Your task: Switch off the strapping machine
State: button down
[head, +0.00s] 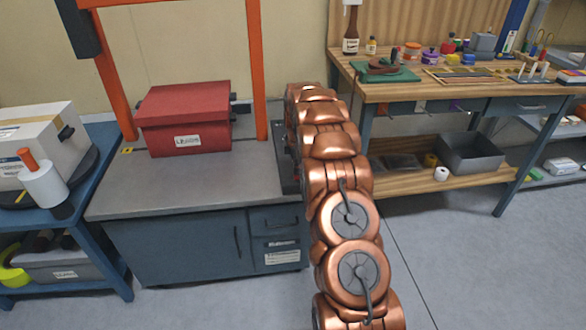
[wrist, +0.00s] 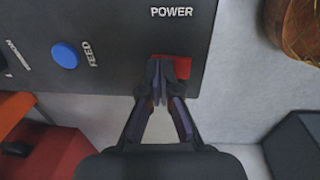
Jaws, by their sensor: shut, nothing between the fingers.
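The strapping machine (head: 200,181) has a grey top, a blue-grey cabinet and an orange arch. In the wrist view, its dark control panel (wrist: 105,25) carries a red power switch (wrist: 184,65) under the word POWER and a round blue FEED button (wrist: 65,55) to the left. My gripper (wrist: 167,72) is shut and empty, its fingertips in front of the red switch and covering much of it. I cannot tell whether they touch it, or which way the switch is set. In the head view, my copper arm hides the gripper and most of the panel.
A red lidded box (head: 185,118) stands on the machine top, inside the arch. A blue cart (head: 80,188) with a pale carton (head: 50,140) is at the left. A wooden workbench (head: 440,92) with tools is at the right. Floor in front is clear.

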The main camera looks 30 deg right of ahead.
jog(key=shift+s, duration=0.25)
jog(key=shift+s+a+r, duration=0.2)
jog(key=shift+s+a, duration=0.05)
jog(key=shift+s, duration=0.3)
notch_tip(320, 180, up, 14)
jog(key=w, duration=0.1)
jog(key=shift+w+d, duration=0.3)
jog(key=shift+d, duration=0.05)
dwell(0.5)
dwell(0.6)
